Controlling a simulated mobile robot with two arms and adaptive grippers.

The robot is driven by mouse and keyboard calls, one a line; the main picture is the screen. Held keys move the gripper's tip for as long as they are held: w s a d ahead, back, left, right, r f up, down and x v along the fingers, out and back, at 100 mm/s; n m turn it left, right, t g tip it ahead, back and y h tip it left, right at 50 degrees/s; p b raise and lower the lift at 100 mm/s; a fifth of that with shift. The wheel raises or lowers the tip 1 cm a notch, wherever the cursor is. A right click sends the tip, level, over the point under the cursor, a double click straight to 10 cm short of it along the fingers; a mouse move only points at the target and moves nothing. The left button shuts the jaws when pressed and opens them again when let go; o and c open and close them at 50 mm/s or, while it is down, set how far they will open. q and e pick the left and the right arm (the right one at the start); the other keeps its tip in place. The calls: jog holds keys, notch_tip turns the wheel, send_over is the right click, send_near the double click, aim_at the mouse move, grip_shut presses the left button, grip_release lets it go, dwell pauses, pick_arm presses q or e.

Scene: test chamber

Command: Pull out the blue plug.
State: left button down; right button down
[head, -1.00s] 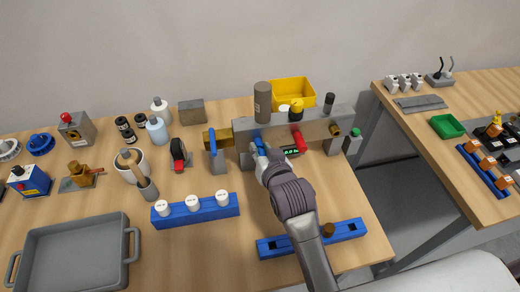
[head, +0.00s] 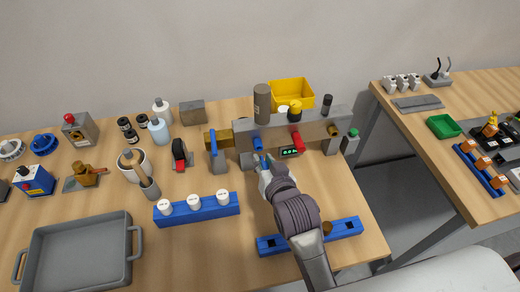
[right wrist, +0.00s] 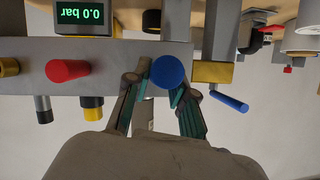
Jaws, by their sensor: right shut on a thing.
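The blue plug (head: 258,143) is at the front face of a grey manifold block (head: 318,131), left of a red plug (head: 297,141). In the right wrist view the blue plug (right wrist: 168,71) shows as a round blue end between the fingers. My right gripper (head: 263,163) is shut on it, just in front of the block; it also shows in the right wrist view (right wrist: 163,90). The blue end looks larger than the red plug's end (right wrist: 67,70). I cannot tell whether the blue plug's inner end is still in the block. My left gripper is not in view.
A display (right wrist: 85,16) reads 0.0 bar, upside down in the wrist view. A blue-handled valve (head: 214,143) stands close on the left. A blue rack with white-capped vials (head: 230,211) and another blue rack (head: 346,230) lie nearer. Bare tabletop lies between them.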

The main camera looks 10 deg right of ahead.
jog(key=shift+s, duration=0.2)
jog(key=shift+s+r+p, duration=0.1)
jog(key=shift+s+p, duration=0.3)
jog(key=shift+s, duration=1.05)
